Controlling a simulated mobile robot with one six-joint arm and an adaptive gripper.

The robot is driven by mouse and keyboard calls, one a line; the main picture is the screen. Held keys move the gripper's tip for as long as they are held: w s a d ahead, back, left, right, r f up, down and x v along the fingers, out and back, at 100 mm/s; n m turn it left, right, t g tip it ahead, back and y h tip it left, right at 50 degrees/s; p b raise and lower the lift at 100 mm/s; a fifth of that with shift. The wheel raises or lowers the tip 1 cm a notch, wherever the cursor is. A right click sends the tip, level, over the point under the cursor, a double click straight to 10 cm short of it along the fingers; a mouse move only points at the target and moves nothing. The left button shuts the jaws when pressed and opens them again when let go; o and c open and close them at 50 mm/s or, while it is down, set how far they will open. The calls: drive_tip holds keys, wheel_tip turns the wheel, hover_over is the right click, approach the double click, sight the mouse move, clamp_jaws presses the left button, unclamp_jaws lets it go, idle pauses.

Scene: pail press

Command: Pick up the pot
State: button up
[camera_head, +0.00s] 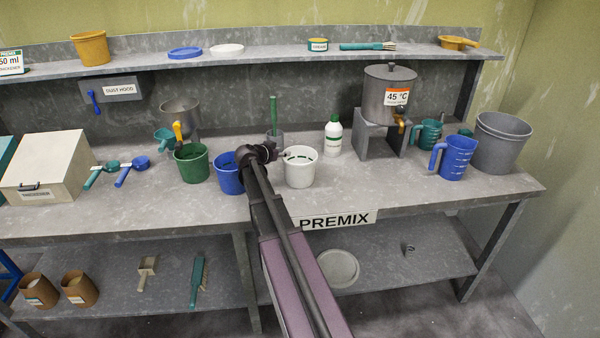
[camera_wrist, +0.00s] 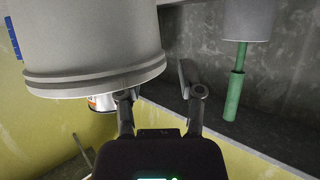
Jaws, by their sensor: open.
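Several vessels could be the pot, and I cannot tell which one is meant. A white pail (camera_head: 299,169) stands upright on the bench, and my gripper (camera_head: 282,154) is at its left upper side. In the wrist view a large pale pail (camera_wrist: 95,45) appears inverted at the upper left, close beside my gripper (camera_wrist: 158,92). The jaws are apart with nothing seen between them. A small grey pot (camera_head: 275,138) with a green stick stands behind my gripper; it also shows in the wrist view (camera_wrist: 248,22). My arm partly hides the bench front.
A blue pail (camera_head: 228,178) stands close left of my gripper, with a green pail (camera_head: 192,164) beyond. A white bottle (camera_head: 333,138), a metal urn (camera_head: 389,92), a blue jug (camera_head: 455,158) and a grey bucket (camera_head: 501,142) stand right. The front right bench is clear.

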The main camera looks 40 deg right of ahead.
drive_tip(key=shift+x, duration=1.2)
drive_tip(key=shift+c, duration=0.2)
clamp_jaws()
